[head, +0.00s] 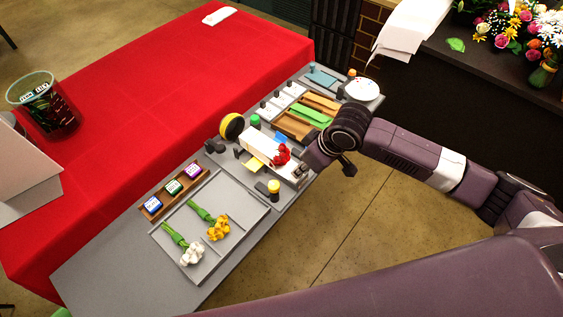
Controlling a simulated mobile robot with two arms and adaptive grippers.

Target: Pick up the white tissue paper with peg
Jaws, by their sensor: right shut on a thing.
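A white strip that looks like the white tissue paper (260,143) lies on the grey work board at the centre, with a red flower head (282,156) at its right end. My right gripper (303,170) reaches in from the right at that end. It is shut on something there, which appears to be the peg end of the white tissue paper. The fingertips are small and dark, so the grip and the peg are not clear. My left gripper is not in view.
A grey tray (232,193) holds a yellow flower (218,230) and a white flower (192,254). Labelled blocks (173,186) stand in a rack. Coloured strips (306,116) and a white dish (361,90) lie farther back. A yellow-topped post (273,186) stands close to my right gripper.

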